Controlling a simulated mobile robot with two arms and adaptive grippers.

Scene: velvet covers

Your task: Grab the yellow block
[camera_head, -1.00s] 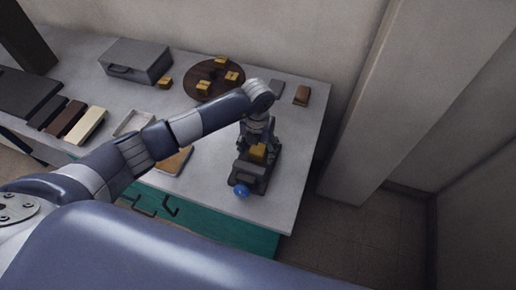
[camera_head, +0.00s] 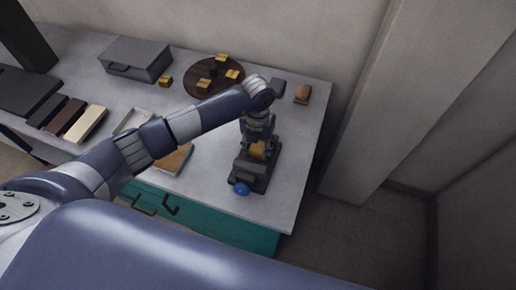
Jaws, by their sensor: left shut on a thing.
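A yellow block (camera_head: 258,150) sits at the dark device with a blue knob (camera_head: 241,188), near the right end of the table. My left gripper (camera_head: 257,141) reaches down from above and is shut on this block, hiding part of it. I cannot tell whether the block still touches the device. Several other yellow blocks lie on and beside the round brown tray (camera_head: 215,78). My right gripper is not in view.
A grey box (camera_head: 137,60) stands at the back left. Dark, brown and cream slabs (camera_head: 88,124) lie at the left. A shallow white tray (camera_head: 134,121), an orange-brown panel (camera_head: 174,160) and a brown item (camera_head: 302,94) are also on the table (camera_head: 290,135). The right end is mostly clear.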

